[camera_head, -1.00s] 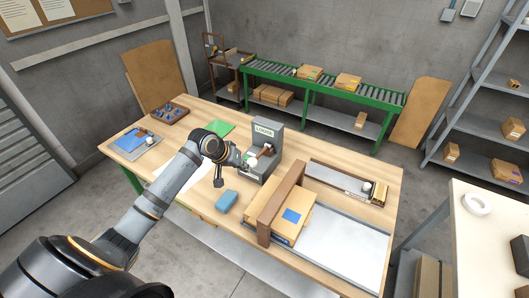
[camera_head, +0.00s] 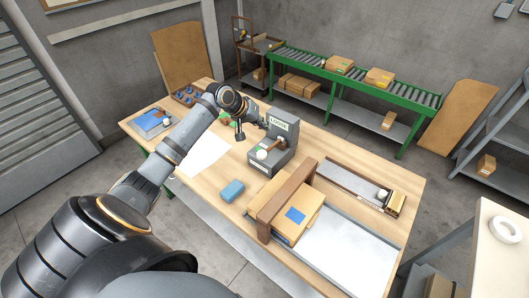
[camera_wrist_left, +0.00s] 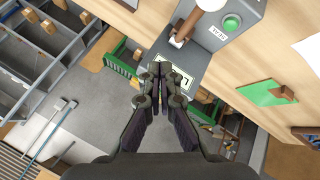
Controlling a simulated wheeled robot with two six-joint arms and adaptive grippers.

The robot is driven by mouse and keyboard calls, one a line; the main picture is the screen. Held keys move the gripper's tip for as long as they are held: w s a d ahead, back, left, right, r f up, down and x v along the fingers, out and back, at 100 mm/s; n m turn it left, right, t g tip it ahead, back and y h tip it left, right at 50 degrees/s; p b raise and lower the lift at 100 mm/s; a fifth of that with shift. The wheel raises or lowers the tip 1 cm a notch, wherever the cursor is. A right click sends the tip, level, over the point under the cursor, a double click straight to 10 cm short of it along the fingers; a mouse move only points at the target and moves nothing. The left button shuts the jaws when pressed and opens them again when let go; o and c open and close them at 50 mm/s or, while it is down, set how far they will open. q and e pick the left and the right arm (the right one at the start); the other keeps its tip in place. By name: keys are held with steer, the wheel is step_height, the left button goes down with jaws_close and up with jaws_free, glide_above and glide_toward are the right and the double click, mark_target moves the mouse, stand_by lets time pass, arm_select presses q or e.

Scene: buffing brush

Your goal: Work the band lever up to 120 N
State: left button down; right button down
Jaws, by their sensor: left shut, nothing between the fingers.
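The grey lever unit (camera_head: 283,152) stands on the wooden bench. Its sign (camera_head: 279,125) reads LOOSE. A brown lever (camera_head: 270,149) with a white knob (camera_head: 261,155) sticks out of its front toward the lower left. In the left wrist view, the lever (camera_wrist_left: 187,25) and a green button (camera_wrist_left: 231,22) show on the unit. My left gripper (camera_head: 263,122) is shut and empty, up beside the sign and above the lever, apart from the knob. Its closed fingers (camera_wrist_left: 159,73) overlap the sign in the wrist view; contact there cannot be told. My right gripper is out of view.
A cardboard carton (camera_head: 305,215) sits under a brown bar (camera_head: 285,203) to the right of a blue block (camera_head: 232,190). A green sheet (camera_wrist_left: 272,92) lies beside the unit. A long tray (camera_head: 350,181) lies at the right. White paper (camera_head: 203,155) covers the bench's left-middle.

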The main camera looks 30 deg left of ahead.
arm_select(q)
steer(key=b, duration=0.6)
glide_above(262, 151)
steer(key=f, duration=0.5)
steer(key=shift+w+f, duration=0.3)
steer(key=shift+f, duration=0.05)
steer(key=shift+s+f, duration=0.15)
steer(key=shift+f, duration=0.95)
steer(key=shift+f, duration=0.1)
steer(key=shift+f, duration=0.25)
steer(key=shift+s+f, duration=0.2)
steer(key=shift+f, duration=1.05)
stand_by(0.7)
